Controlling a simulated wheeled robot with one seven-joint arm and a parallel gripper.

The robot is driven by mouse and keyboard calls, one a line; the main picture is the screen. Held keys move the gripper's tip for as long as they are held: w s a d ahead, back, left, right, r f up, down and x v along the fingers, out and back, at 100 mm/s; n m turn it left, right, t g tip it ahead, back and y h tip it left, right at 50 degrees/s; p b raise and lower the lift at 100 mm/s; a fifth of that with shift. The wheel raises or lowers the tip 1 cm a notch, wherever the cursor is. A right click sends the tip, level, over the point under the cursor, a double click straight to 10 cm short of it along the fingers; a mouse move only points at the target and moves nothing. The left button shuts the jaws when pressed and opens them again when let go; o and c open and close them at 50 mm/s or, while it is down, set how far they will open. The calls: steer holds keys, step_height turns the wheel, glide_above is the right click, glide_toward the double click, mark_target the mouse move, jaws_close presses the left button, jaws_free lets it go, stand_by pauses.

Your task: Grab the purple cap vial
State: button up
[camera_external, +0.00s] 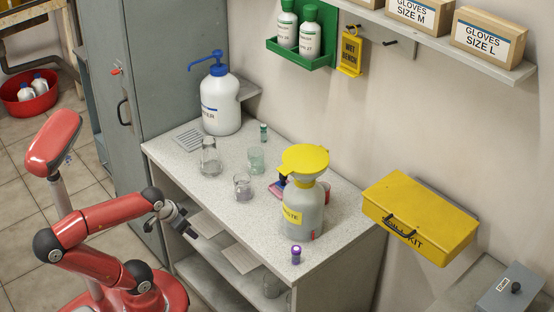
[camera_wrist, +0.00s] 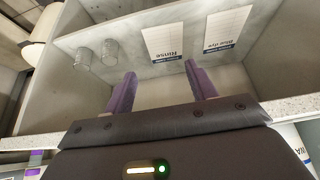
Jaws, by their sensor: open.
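The purple cap vial (camera_external: 296,256) stands upright on the bench top near its front right corner, in front of the waste bottle. My gripper (camera_external: 186,226) is open and empty, left of the vial and in front of the bench's open shelf, below the top. In the wrist view the two purple fingers of my gripper (camera_wrist: 160,88) are apart with nothing between them. A small purple-and-white thing (camera_wrist: 34,171) shows at the lower left there; I cannot tell whether it is the vial.
A waste bottle (camera_external: 304,212) with a yellow funnel stands behind the vial. Glassware, including a flask (camera_external: 210,158) and a beaker (camera_external: 243,187), stands farther left. The shelf below holds glasses (camera_wrist: 110,52) and a card reading Rinse (camera_wrist: 165,45). The bench edge (camera_wrist: 290,107) runs near my gripper.

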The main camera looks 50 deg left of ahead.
steer(key=shift+c, duration=0.2)
step_height(320, 180, up, 16)
steer(key=m+g, duration=0.4)
glide_above(296, 248)
steer(key=shift+s+d+r+h, duration=0.15)
steer(key=shift+s+d+h, duration=0.05)
steer(key=shift+s+h, duration=0.1)
steer(key=shift+m, duration=0.3)
steer(key=f+b, duration=0.1)
steer(key=f, duration=0.4)
steer(key=f+b, duration=0.1)
steer(key=f, duration=0.1)
steer(key=shift+w+a+f+b, duration=0.1)
steer(key=shift+w+f+b, duration=0.1)
steer(key=shift+w+b, duration=0.15)
steer(key=c, duration=1.1)
steer(key=shift+o, duration=0.2)
steer(key=shift+r, duration=0.1)
